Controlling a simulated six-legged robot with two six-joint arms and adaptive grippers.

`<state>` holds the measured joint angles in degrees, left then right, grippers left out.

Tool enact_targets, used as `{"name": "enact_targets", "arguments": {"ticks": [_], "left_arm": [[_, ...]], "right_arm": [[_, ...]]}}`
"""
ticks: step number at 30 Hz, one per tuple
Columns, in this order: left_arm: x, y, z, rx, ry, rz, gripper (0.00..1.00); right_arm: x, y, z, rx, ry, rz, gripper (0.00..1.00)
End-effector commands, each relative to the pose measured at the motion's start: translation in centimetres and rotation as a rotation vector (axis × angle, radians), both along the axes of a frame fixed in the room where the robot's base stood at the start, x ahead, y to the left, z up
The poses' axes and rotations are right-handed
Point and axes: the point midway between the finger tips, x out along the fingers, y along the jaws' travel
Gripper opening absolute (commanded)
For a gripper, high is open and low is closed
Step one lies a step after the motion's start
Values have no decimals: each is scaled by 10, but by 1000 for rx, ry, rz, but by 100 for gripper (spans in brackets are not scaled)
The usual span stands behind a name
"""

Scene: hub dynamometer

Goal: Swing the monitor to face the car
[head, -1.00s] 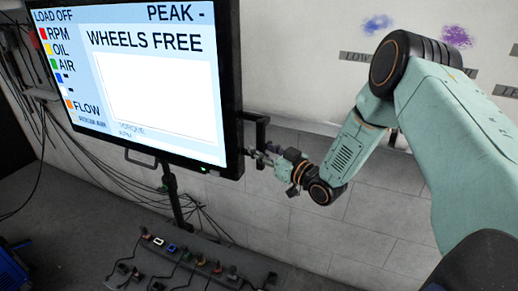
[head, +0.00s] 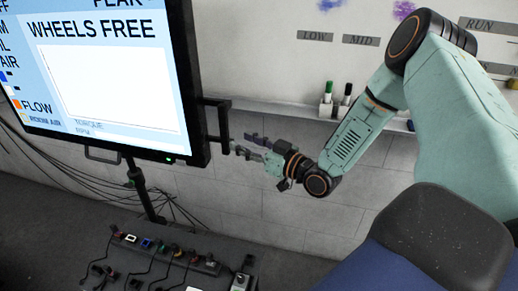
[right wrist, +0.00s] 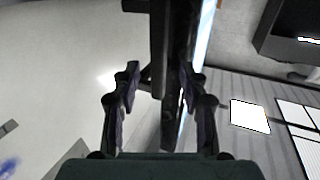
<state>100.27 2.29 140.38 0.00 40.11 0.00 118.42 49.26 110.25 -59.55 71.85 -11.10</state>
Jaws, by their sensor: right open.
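The monitor (head: 100,70) fills the upper left of the head view, its lit screen reading "WHEELS FREE". A black handle (head: 222,127) stands out from its right edge. My right gripper (head: 245,145) is open just right of the handle's lower part. In the right wrist view my gripper's two fingers (right wrist: 162,85) are spread, with the dark handle bar (right wrist: 171,118) showing between them ahead; I cannot tell whether they touch it. The monitor's edge (right wrist: 203,40) shows beyond. My left gripper and the car are not identifiable in view.
The monitor stands on a dark post (head: 147,190), with cables hanging behind it. A low dark panel (head: 150,262) with several plugs and cables lies below. A whiteboard ledge (head: 290,112) with markers runs along the wall behind my right arm.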

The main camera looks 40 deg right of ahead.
Motion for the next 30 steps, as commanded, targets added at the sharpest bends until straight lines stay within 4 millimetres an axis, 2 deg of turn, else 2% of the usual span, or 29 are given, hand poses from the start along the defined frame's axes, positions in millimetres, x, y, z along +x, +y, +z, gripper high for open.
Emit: {"name": "enact_targets", "arguments": {"ticks": [6,13,30], "left_arm": [[0,0,0,0,0,0,44],[0,0,0,0,0,0,44],[0,0,0,0,0,0,44]], "right_arm": [[-22,-8,1,5,-3,-6,43],[-36,-12,0,2,0,-4,43],[-42,-12,0,-1,-1,0,43]]}}
